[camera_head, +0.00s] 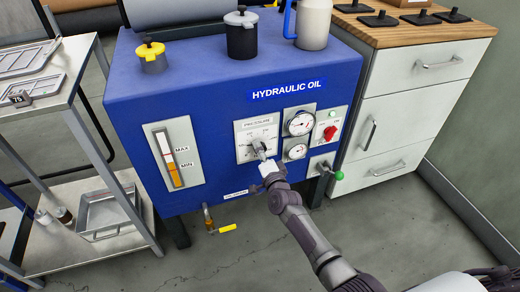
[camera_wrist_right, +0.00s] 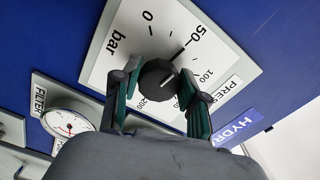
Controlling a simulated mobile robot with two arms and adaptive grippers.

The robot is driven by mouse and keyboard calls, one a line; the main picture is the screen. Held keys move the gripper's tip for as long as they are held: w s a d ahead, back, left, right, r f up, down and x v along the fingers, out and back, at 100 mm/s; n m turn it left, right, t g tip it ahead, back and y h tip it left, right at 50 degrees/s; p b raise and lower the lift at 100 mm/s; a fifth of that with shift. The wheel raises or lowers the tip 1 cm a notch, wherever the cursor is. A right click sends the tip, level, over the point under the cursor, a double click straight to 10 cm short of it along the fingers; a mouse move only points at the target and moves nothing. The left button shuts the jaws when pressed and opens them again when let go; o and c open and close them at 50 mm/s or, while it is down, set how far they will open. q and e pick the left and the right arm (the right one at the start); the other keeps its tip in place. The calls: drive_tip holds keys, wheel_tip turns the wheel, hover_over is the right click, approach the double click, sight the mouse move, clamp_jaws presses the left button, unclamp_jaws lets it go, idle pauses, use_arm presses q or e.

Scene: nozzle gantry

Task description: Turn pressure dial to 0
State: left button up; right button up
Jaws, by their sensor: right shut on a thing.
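The pressure dial is a round black knob (camera_wrist_right: 157,77) with a short white mark, on a white scale plate (camera_wrist_right: 125,35) marked 0, 50, 100, 200 and bar. In the wrist view the white mark slants up and right, roughly toward the 50 to 100 side, away from 0. My right gripper (camera_wrist_right: 158,95) has one finger on each side of the knob and is shut on it. In the head view my right gripper (camera_head: 262,155) is at the pressure panel (camera_head: 249,130) and hides the knob there. My left gripper is not in view.
Two gauges (camera_head: 299,123) and a red switch (camera_head: 330,132) sit right of the panel on the blue tank (camera_head: 215,110). A green-tipped lever (camera_head: 338,175) and a yellow-handled valve (camera_head: 226,229) are lower. A metal cart (camera_head: 75,110) stands left, white drawers (camera_head: 400,110) right.

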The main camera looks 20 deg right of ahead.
use_arm(q)
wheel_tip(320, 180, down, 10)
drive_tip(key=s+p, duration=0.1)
drive_tip(key=p, duration=0.1)
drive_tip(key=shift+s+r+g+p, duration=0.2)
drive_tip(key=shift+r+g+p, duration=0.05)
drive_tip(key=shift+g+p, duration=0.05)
use_arm(e)
drive_tip(key=shift+d+f+n, duration=0.1)
drive_tip(key=shift+f+n, duration=0.05)
drive_tip(key=shift+n, duration=2.55)
drive_tip(key=shift+d+f+n, duration=0.1)
drive_tip(key=shift+f+n, duration=0.05)
drive_tip(key=shift+n, duration=2.55)
drive_tip(key=o, duration=1)
drive_tip(key=shift+o, duration=0.5)
drive_tip(key=shift+r, duration=0.1)
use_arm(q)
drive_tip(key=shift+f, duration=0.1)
use_arm(e)
drive_tip(key=s, duration=1.2)
drive_tip(key=shift+d, duration=0.15)
